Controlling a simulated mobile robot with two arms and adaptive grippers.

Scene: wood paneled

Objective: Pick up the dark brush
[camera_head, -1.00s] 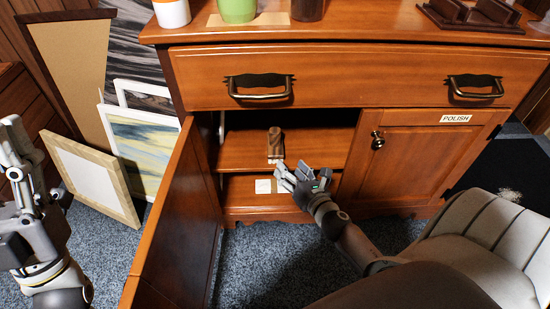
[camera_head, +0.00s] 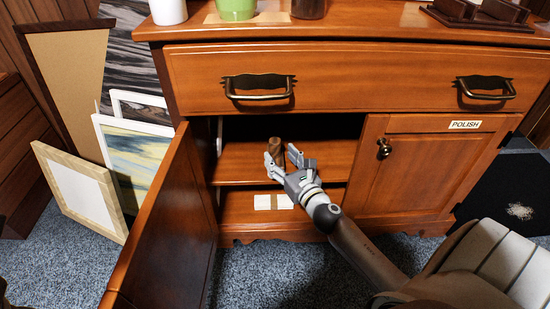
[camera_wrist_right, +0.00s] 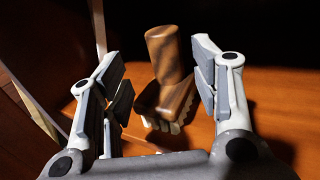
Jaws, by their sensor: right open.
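The dark brush (camera_head: 275,147) stands upright on the cabinet's upper inner shelf. In the right wrist view the brush (camera_wrist_right: 165,65) shows a brown streaked wooden handle and block with pale bristles at its foot. My right gripper (camera_head: 284,156) is open at the cabinet opening, with its fingers reaching toward the brush. In the wrist view the brush stands in the gap between the two fingers, and neither finger visibly touches it. In the head view the gripper hides the brush's lower part. My left gripper is out of view.
The cabinet's left door (camera_head: 160,220) stands open beside my right arm. The right door (camera_head: 415,165), labelled POLISH, is shut. A drawer (camera_head: 350,75) overhangs the opening. Pale items (camera_head: 272,202) lie on the lower shelf. Framed pictures (camera_head: 88,195) lean at the left.

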